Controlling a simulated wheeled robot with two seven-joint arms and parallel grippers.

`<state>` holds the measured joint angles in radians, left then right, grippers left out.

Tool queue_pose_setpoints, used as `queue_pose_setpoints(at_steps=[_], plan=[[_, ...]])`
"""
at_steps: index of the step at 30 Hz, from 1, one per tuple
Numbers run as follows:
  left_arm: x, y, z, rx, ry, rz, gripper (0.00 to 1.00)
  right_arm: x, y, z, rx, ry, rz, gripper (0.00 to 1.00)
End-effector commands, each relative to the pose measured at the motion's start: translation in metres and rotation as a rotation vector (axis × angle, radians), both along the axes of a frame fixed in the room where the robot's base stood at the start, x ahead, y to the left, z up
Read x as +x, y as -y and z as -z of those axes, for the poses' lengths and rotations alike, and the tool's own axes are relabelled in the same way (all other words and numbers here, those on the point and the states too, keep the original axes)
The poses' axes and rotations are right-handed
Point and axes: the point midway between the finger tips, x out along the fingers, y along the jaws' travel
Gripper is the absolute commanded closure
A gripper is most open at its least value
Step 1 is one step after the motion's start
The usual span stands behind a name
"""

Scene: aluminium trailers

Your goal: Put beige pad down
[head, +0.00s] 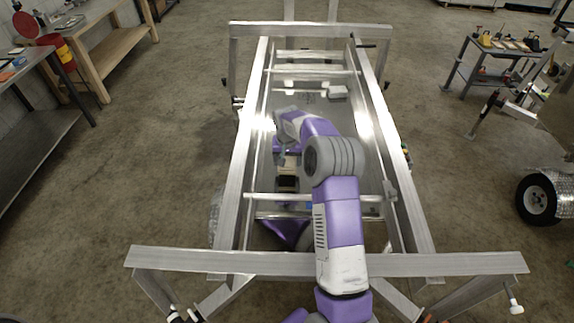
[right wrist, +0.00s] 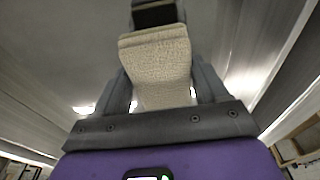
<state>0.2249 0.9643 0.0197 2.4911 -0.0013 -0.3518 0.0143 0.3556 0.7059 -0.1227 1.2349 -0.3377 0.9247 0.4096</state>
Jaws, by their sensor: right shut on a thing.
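The beige pad (right wrist: 157,68) is a textured block between the two dark fingers of my right gripper (right wrist: 161,85) in the right wrist view. The fingers are shut on its sides. In the head view my right arm reaches into the long aluminium trailer frame (head: 247,150), and the gripper (head: 283,157) is partly hidden by the arm. The pad (head: 292,161) shows only as a small light patch there. I cannot tell whether it touches the surface below. My left gripper is not in view.
A dark block (right wrist: 155,13) lies beyond the pad; a dark box (head: 288,184) shows in the trailer near the gripper. Metal side rails and cross bars surround the arm. A small light block (head: 338,92) lies at the far end. Workbenches stand left; a tool cart (head: 505,50) stands right.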

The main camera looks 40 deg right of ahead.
Motion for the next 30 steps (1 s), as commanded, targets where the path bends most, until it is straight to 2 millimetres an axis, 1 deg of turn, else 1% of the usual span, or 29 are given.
queue_pose_setpoints(at_steps=[3,6,13,17,18,22,23,30], plan=[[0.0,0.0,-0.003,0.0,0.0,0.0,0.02,-0.001,-0.001,0.018,0.002,-0.006,-0.001,0.61],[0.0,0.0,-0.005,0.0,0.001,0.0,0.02,-0.001,0.0,0.03,0.002,-0.004,-0.001,0.61],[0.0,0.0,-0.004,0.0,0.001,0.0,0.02,0.0,0.0,0.031,0.001,-0.001,-0.001,0.61],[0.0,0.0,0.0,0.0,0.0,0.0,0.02,0.0,0.0,0.035,0.001,-0.001,-0.001,0.61],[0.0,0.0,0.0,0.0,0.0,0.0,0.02,0.0,0.0,0.036,0.001,-0.001,-0.001,0.26],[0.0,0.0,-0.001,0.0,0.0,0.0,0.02,0.0,0.0,0.034,0.001,-0.001,-0.001,0.06],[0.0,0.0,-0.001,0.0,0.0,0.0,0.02,0.0,0.0,0.034,0.001,-0.001,-0.001,0.02],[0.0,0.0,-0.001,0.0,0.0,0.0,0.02,0.0,0.0,0.034,0.001,-0.001,-0.001,0.02]])
